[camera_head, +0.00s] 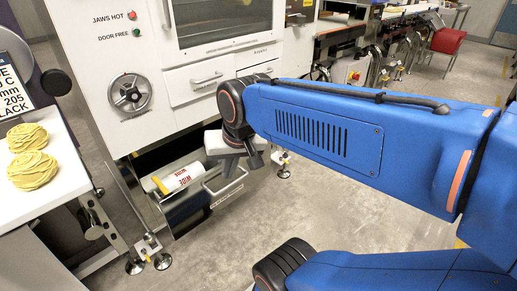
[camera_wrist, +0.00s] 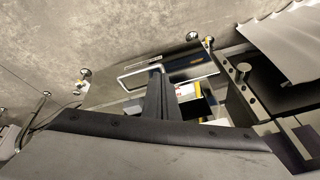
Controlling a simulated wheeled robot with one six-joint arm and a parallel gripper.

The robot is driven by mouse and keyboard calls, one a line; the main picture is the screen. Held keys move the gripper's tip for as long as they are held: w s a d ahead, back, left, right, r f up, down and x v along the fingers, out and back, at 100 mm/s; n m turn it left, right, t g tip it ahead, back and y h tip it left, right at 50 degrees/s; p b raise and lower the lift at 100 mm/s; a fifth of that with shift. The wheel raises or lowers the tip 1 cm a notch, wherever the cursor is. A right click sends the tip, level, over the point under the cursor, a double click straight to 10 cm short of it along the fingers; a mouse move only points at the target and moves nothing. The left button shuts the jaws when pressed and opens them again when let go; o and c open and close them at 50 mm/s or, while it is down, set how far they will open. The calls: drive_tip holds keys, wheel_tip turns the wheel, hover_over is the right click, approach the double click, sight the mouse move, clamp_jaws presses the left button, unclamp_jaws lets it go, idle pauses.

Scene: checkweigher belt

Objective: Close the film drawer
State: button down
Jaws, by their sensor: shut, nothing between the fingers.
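The film drawer (camera_head: 205,207) stands pulled out at the bottom of the white machine, below the hand wheel. A white film roll with red print (camera_head: 181,178) lies inside it. The drawer front, with its bar handle, also shows in the wrist view (camera_wrist: 105,95). My gripper (camera_head: 252,160) is over the right part of the drawer, near the front, and hides some of it. In the wrist view my gripper's dark fingers (camera_wrist: 159,82) are together and overlap the handle (camera_wrist: 128,78). I cannot tell whether they touch it.
The white machine (camera_head: 165,55) has further closed drawers with handles above the film drawer. A table with yellow coils (camera_head: 32,170) stands at the left. Machine feet (camera_head: 162,260) stand near the drawer's left side. The grey floor (camera_head: 215,262) in front is clear.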

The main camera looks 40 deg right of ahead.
drive_tip(key=w+d+m, duration=0.4)
drive_tip(key=d+m, duration=0.1)
drive_tip(key=m, duration=0.2)
drive_tip(key=m+g, duration=0.1)
drive_tip(key=m, duration=2.3)
approach(268, 139)
drive_tip(key=s+a+r, duration=0.2)
drive_tip(key=s, duration=0.4)
drive_tip(key=shift+w+a+f, duration=0.1)
drive_tip(key=shift+w+f, duration=1)
drive_tip(key=shift+f, duration=0.4)
drive_tip(key=shift+w+f, duration=1.1)
drive_tip(key=shift+f, duration=0.45)
drive_tip(key=shift+w+f, duration=1.1)
drive_tip(key=shift+f, duration=0.4)
drive_tip(key=w, duration=1.8)
drive_tip(key=shift+w+r, duration=0.1)
